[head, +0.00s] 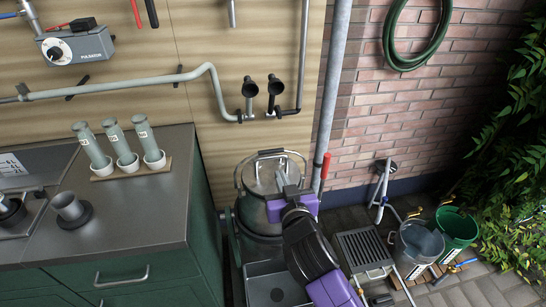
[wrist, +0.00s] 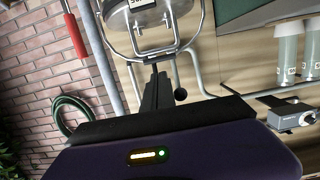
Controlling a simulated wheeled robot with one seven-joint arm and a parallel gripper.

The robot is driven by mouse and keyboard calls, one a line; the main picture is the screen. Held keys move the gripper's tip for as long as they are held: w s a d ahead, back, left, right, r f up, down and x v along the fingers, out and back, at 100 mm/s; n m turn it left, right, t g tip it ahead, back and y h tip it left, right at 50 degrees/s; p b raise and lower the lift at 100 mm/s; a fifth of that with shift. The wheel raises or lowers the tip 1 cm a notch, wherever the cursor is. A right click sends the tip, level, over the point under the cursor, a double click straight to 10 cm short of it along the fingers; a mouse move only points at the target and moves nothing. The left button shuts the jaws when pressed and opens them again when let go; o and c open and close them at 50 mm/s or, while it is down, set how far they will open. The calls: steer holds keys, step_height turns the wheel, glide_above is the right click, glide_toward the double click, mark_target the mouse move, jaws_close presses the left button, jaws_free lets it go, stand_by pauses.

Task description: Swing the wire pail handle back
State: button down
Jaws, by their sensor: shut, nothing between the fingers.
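A metal pail (head: 258,222) with a round lid stands beside the green cabinet in the head view. Its wire handle (head: 239,172) arches over the lid, with a dark grip (head: 271,152) on the far, wall side. In the wrist view, the curved wire (wrist: 201,22) passes in front of my fingertips, around the shiny lid (wrist: 165,12). My purple wrist hides the pail's right side.
A cabinet (head: 195,235) with several bottles stands left. A grey downpipe (head: 335,85) and a red-handled rod (head: 325,168) are close right of the pail. A grey bin (head: 272,285), a crate (head: 364,248), a grey bucket (head: 418,243) and a green bucket (head: 458,229) occupy the floor.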

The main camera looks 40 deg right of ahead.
mark_target(271, 152)
steer(key=p+x, duration=0.1)
steer(key=x, duration=1)
steer(key=shift+r, duration=0.1)
